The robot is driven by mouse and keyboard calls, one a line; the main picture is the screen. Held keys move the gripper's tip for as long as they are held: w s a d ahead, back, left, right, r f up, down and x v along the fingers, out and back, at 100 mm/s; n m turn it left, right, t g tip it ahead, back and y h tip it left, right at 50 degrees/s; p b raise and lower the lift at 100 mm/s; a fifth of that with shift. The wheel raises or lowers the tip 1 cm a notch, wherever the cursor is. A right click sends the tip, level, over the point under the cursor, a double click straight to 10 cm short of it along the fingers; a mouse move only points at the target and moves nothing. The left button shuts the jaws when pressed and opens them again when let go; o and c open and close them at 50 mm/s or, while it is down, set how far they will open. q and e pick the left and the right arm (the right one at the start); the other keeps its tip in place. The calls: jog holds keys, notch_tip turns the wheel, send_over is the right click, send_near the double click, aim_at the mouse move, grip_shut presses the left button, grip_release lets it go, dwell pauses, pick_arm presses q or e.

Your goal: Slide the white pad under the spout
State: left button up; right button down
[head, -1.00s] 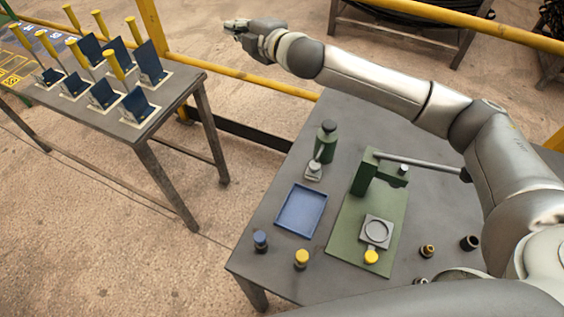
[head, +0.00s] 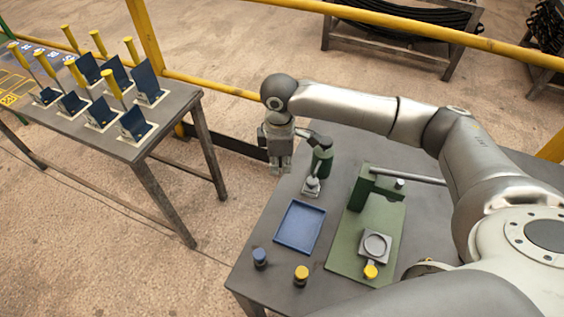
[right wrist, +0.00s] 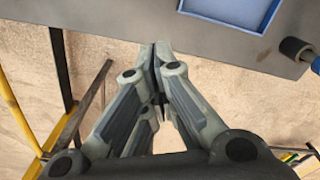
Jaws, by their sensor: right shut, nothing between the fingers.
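A green bottle (head: 322,155) with a spout stands near the table's far left part. A small light pad (head: 313,189) lies at its foot, with a pale grey piece on or over it; I cannot tell whether they touch. A light grey square pad with a ring (head: 375,246) sits on the green base plate. My right gripper (head: 277,168) points down just off the table's left edge, left of the bottle. It is shut and empty, as the right wrist view (right wrist: 160,62) also shows. My left gripper is not in view.
A blue tray (head: 300,228) lies in front of the bottle. A green stand with a lever (head: 362,190) rises from the base plate. Blue-topped (head: 260,257) and yellow-topped (head: 301,275) pegs stand near the front edge. A second table (head: 180,118) holds several blue holders with yellow handles.

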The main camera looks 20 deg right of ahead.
aim_at(311, 186)
notch_tip(311, 186, down, 7)
jog(key=shift+f+p, duration=0.2)
jog(key=shift+p, duration=0.2)
jog(key=d, duration=0.1)
jog(key=s+d+p, duration=0.1)
jog(key=d, duration=0.1)
jog(key=shift+s+d+r, duration=0.15)
jog(key=shift+s+r, duration=0.05)
jog(key=shift+r, duration=0.05)
jog(key=shift+s+d, duration=0.15)
jog(key=shift+d, duration=0.1)
jog(key=shift+f, duration=0.1)
jog(key=shift+a, duration=0.1)
jog(key=shift+p, duration=0.3)
jog(key=shift+s+d+r+p, duration=0.2)
jog(key=shift+d+p, duration=0.3)
jog(key=shift+p, duration=0.2)
jog(key=shift+d+f, duration=0.15)
jog(key=shift+d, duration=0.15)
